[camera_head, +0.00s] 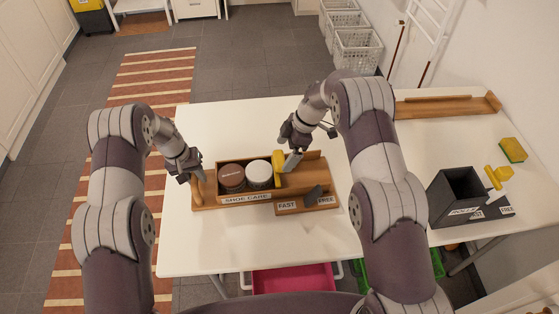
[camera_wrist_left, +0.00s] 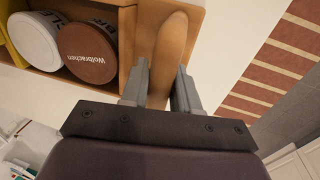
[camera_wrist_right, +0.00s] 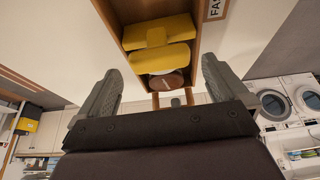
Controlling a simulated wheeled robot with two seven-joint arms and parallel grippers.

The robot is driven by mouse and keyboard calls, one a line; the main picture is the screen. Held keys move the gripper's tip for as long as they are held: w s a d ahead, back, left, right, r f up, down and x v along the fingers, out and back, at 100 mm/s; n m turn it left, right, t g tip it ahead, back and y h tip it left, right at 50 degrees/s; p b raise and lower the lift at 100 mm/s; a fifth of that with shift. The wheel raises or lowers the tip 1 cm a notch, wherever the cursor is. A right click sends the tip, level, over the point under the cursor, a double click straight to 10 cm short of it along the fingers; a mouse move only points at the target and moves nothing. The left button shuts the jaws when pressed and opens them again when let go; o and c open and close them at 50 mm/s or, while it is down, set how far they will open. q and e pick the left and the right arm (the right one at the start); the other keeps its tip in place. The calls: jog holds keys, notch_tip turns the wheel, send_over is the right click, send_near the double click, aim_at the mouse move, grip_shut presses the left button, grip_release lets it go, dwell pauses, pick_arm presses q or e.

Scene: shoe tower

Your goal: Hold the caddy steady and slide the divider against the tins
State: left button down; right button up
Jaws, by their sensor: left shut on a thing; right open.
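The wooden caddy (camera_head: 225,206), labelled SHOE CARE, stands on the white table. A brown-lidded tin (camera_head: 231,175) and a white-lidded tin (camera_head: 259,171) stand side by side in its left part. The yellow divider (camera_head: 278,163) stands upright just right of the white tin; any gap is too small to judge. My left gripper (camera_wrist_left: 160,85) is shut on the rounded wooden handle (camera_wrist_left: 168,45) at the caddy's left end. My right gripper (camera_wrist_right: 162,75) is open and empty, above the caddy at the divider's right; in its view the yellow divider (camera_wrist_right: 158,57) lies ahead between the fingers.
At the table's right are a dark box (camera_head: 455,193) with a yellow part, a sponge (camera_head: 513,150) and a wooden rail (camera_head: 445,106). The table behind the caddy is clear.

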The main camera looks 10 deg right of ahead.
aim_at(283, 159)
jog(key=x, duration=0.5)
jog(key=shift+f, duration=0.25)
jog(key=c, duration=1.2)
jog(key=shift+d, duration=0.2)
jog(key=o, duration=1.2)
jog(key=shift+r, duration=0.15)
